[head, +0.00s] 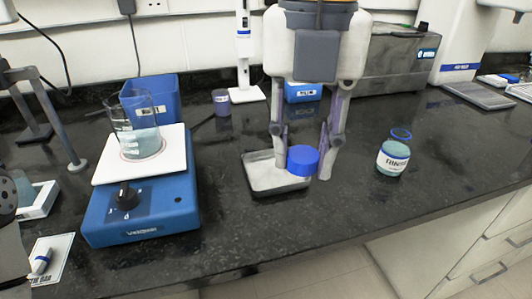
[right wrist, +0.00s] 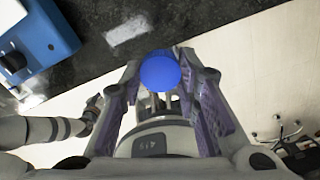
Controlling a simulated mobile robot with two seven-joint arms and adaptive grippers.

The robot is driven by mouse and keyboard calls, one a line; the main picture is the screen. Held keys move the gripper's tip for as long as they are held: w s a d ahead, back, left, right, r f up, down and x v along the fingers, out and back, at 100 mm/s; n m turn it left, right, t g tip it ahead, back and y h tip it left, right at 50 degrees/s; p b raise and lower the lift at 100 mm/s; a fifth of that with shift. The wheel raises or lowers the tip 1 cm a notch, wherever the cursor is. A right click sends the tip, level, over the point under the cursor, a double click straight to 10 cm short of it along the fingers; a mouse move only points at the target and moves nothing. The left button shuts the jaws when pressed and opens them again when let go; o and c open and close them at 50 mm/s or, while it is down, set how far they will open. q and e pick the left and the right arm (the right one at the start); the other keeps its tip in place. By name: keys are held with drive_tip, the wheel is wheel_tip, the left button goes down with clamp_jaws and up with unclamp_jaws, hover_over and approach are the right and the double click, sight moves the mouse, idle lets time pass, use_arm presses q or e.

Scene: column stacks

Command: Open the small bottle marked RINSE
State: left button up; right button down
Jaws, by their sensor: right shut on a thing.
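The small bottle marked RINSE (head: 393,158) stands upright on the dark counter, right of centre in the head view. Its neck is open, with a blue ring round it and no cap on it. My right gripper (head: 304,165) is shut on a blue cap (head: 303,160), left of the bottle and apart from it. The cap also shows between the fingers in the right wrist view (right wrist: 160,71). It is held over the right part of a shallow metal tray (head: 262,185).
A blue hotplate (head: 140,210) with a glass beaker (head: 138,140) on its white top stands at the left. A blue box (head: 160,92) and a small dark cup (head: 222,102) are behind. A grey metal bath (head: 385,65) stands behind the bottle. The counter right of the bottle is clear.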

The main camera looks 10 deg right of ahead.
drive_tip(key=w+f, duration=0.3)
drive_tip(key=w, duration=0.5)
hover_over(275, 173)
drive_tip(key=s, duration=0.1)
wheel_tip(275, 173, down, 5)
drive_tip(key=shift+s+a+f, duration=0.1)
drive_tip(key=shift+s+f, duration=0.05)
drive_tip(key=shift+w+f, duration=0.25)
drive_tip(key=shift+f, duration=0.05)
drive_tip(key=shift+w+f, duration=0.2)
drive_tip(key=shift+f, duration=0.85)
drive_tip(key=shift+w+f, duration=0.2)
drive_tip(key=shift+f, duration=0.85)
drive_tip(key=c, duration=1.2)
unclamp_jaws()
